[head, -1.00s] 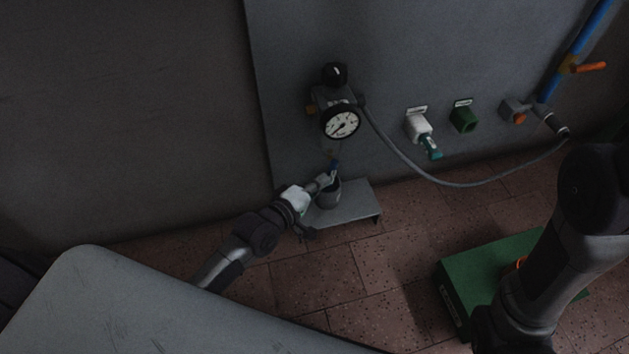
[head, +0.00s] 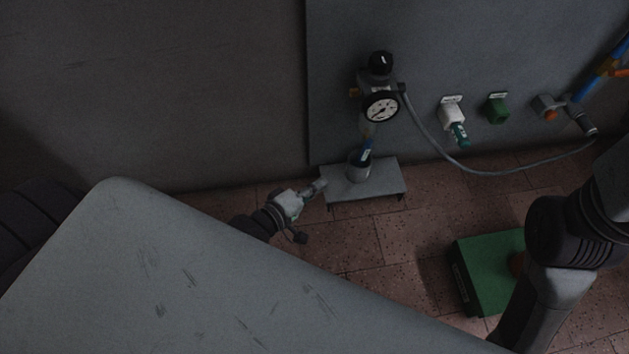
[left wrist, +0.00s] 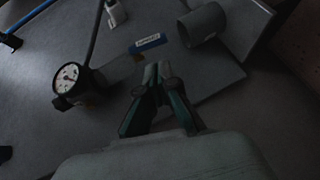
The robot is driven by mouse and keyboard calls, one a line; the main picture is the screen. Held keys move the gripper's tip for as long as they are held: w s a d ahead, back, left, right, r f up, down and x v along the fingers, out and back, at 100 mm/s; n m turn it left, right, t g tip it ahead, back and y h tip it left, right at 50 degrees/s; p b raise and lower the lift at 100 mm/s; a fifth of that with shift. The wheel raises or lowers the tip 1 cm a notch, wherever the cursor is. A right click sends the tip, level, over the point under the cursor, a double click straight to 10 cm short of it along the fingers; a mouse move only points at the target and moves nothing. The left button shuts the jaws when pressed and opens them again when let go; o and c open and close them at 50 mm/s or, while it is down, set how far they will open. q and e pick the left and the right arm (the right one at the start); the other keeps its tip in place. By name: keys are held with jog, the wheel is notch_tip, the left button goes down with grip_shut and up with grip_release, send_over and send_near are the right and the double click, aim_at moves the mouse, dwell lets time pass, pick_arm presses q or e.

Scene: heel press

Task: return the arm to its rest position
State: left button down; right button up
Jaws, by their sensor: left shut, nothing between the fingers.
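My left gripper (head: 318,187) is shut and empty in the head view, beside the left edge of a small grey shelf (head: 390,184). Its closed fingers also show in the left wrist view (left wrist: 157,75). A grey cup (head: 358,172) stands on the shelf, apart from the gripper. A blue piece with a white label (head: 364,153) shows just above the cup, below the gauge; the left wrist view also shows the blue piece (left wrist: 148,43) beside the cup (left wrist: 203,24). My right arm shows at the right of the head view, but its gripper is out of view.
A round gauge (head: 380,107) with a black knob (head: 381,62) is on the wall panel. A grey hose (head: 436,151) runs right from it. A white fitting (head: 452,116) and a green fitting (head: 498,109) stick out. A green box (head: 487,266) sits on the tiled floor near my right arm.

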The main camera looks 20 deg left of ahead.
pick_arm(q)
jog(key=shift+s+a, duration=0.2)
jog(key=shift+s, duration=0.3)
jog(key=shift+r, duration=0.1)
